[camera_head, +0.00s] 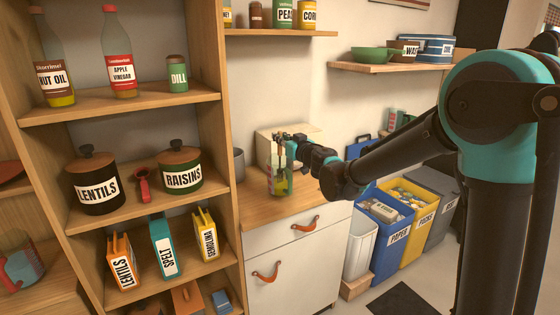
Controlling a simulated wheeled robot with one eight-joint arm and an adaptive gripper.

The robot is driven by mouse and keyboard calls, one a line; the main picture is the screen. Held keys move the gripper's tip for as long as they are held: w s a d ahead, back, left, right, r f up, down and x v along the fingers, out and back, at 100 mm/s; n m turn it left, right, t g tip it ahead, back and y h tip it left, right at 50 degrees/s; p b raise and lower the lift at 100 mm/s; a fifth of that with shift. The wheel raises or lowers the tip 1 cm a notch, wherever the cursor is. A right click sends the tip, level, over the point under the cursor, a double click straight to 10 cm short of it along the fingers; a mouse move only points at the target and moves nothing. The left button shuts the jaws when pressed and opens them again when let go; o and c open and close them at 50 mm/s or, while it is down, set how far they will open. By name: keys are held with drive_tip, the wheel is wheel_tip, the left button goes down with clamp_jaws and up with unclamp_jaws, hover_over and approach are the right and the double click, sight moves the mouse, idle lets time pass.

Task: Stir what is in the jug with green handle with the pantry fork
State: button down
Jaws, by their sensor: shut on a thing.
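The jug with green handle (279,184) stands on the wooden counter top. It is clear, with a greenish-yellow content low inside. My gripper (287,143) is directly above the jug's mouth, reaching in from the right. It is shut on the pantry fork (281,159), which shows only as a thin, dark, roughly upright strip going down into the jug. The fork's tines are too small to make out, and I cannot tell whether they touch the content or the jug wall.
A grey canister (238,164) stands left of the jug, and a cream box (290,135) is behind it. The tall shelf unit (232,205) closes off the left side. Bins (385,225) stand below my arm. The counter front (320,195) looks clear.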

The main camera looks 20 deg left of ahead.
drive_tip(key=shift+r, duration=5.6)
drive_tip(key=shift+r, duration=2.5)
